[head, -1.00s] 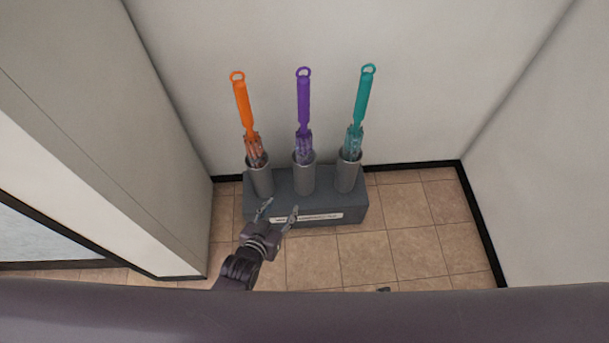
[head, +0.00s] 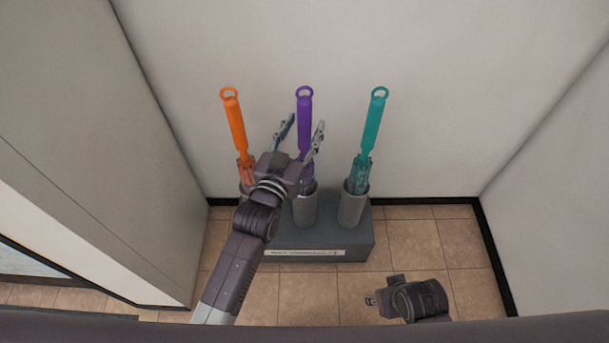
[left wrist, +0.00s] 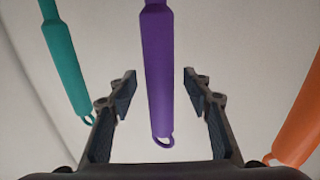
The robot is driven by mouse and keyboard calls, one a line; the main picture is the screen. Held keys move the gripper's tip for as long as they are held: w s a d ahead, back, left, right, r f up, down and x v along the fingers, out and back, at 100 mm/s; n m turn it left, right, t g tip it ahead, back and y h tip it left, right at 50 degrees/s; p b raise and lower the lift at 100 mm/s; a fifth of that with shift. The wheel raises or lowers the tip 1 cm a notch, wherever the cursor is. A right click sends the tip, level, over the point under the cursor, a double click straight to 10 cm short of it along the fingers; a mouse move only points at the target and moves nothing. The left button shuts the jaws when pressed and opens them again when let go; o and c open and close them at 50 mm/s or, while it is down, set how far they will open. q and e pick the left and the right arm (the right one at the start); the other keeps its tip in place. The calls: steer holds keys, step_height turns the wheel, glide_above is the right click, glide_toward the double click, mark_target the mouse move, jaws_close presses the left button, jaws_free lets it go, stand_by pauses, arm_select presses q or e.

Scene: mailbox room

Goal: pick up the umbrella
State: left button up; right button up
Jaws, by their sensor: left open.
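Three folded umbrellas stand upright in grey holders: an orange one (head: 235,122), a purple one (head: 304,108) and a teal one (head: 374,122). My left gripper (head: 304,123) is open at the purple umbrella, its fingers to either side of the handle in the head view. In the left wrist view, the purple handle (left wrist: 157,60) runs between the two open fingers (left wrist: 158,85), with gaps on both sides. The teal (left wrist: 65,60) and orange (left wrist: 303,125) umbrellas lie outside the fingers. My left arm hides part of the orange and purple umbrellas' lower ends. My right gripper (head: 376,302) shows only partly at the bottom.
The holders stand on a dark grey base (head: 345,248) with a white label, against the back wall (head: 420,90). A side wall (head: 560,140) stands at the right and a pale panel (head: 90,130) at the left. Tiled floor (head: 300,295) is clear in front.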

arm_select(q)
steer(key=shift+w+d, duration=0.1)
steer(key=shift+w, duration=0.2)
steer(key=shift+c, duration=0.4)
jaws_close()
steer(key=shift+r, duration=0.1)
